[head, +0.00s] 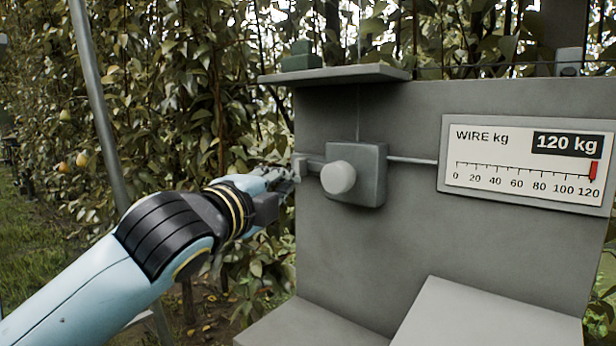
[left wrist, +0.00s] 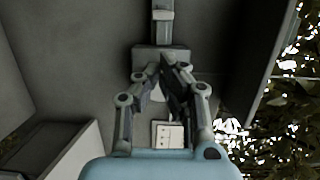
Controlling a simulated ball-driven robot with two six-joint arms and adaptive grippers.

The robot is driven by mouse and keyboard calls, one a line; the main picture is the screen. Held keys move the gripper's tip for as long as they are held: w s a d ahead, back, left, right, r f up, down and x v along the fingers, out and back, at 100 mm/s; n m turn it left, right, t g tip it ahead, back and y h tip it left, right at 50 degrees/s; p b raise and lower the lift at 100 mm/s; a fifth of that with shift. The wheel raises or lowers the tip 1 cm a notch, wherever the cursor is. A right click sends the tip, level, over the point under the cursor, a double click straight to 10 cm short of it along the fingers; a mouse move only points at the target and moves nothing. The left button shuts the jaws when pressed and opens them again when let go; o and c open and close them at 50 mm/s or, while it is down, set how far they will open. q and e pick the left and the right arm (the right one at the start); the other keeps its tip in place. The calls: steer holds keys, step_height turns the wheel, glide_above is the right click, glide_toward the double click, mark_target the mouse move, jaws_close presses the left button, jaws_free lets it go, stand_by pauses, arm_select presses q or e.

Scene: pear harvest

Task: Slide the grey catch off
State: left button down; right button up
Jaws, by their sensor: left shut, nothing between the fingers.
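A grey box (head: 357,175) with a round pale knob (head: 338,178) is mounted on the grey upright panel. A short grey bar, which looks like the catch (head: 303,166), sticks out from the box's left side. My left gripper (head: 290,174) is shut and empty, with its fingertips at or just beside the catch's left end; touching or apart, I cannot tell. In the left wrist view the fingertips (left wrist: 168,72) are in front of a grey block (left wrist: 155,56), partly hiding it. My right gripper is in neither view.
A gauge (head: 528,165) marked WIRE kg reads 120 kg, its red marker at the right end. A thin wire rises from the box to a small shelf (head: 333,75). A pale sloped block (head: 480,318) stands below. Foliage lies behind and left.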

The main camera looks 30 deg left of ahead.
mark_target(295, 171)
arm_select(q)
steer(key=w, duration=0.3)
steer(key=w+a+p, duration=0.1)
steer(key=w, duration=0.4)
steer(key=shift+w+a+p, duration=0.25)
steer(key=shift+w+p, duration=0.1)
steer(key=shift+w, duration=0.05)
steer(key=shift+w+a+f, duration=0.1)
steer(key=shift+w, duration=0.45)
steer(key=a, duration=0.3)
steer(key=shift+w, duration=0.1)
steer(key=shift+a, duration=0.4)
steer(key=shift+p, duration=0.3)
